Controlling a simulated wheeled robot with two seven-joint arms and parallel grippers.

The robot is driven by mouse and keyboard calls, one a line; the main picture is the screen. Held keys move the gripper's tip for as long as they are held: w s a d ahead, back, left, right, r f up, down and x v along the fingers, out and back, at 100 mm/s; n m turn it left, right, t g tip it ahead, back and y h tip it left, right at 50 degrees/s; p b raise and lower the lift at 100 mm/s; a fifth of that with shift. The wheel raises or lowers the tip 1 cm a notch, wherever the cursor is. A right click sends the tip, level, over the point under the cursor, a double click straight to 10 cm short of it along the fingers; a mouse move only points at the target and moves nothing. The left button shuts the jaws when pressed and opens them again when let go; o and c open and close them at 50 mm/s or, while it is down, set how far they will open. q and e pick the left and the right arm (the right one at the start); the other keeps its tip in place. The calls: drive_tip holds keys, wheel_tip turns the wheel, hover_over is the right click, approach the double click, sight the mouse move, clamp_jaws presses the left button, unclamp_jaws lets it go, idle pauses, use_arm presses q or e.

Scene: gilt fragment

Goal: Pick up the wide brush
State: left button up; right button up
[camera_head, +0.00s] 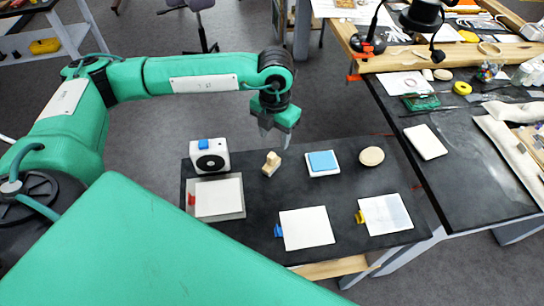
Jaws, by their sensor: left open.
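A pale wooden piece (271,163) with an upright part stands on the dark table (350,185); it looks like the wide brush, though its bristles cannot be made out. My left gripper (275,138) is open with its fingers pointing down. It appears in the picture just above the wooden piece, apart from it, with nothing between the fingers. Its exact height over the table is hard to tell. My right gripper is not in view.
Left of the brush stands a white box (217,163) with a black disc. To its right are a blue pad (322,160) on a white base and a round beige disc (371,156). Nearer lie white sheets (306,228) with coloured clips. A cluttered bench (465,170) adjoins at right.

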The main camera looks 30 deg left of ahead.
sight(272, 155)
use_arm(q)
wheel_tip(272, 155, down, 6)
drive_tip(key=shift+r+p, duration=0.2)
drive_tip(key=shift+p, duration=0.35)
drive_tip(key=shift+f, duration=0.2)
drive_tip(key=shift+a+f+p, duration=0.1)
drive_tip(key=shift+f+p, duration=0.1)
drive_tip(key=shift+p, duration=0.15)
drive_tip(key=f, duration=0.1)
drive_tip(key=f+p, duration=0.2)
drive_tip(key=f, duration=0.1)
drive_tip(key=shift+a+f, duration=0.1)
drive_tip(key=shift+a, duration=0.2)
drive_tip(key=shift+f, duration=0.2)
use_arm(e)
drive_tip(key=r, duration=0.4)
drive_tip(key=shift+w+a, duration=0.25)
use_arm(q)
clamp_jaws()
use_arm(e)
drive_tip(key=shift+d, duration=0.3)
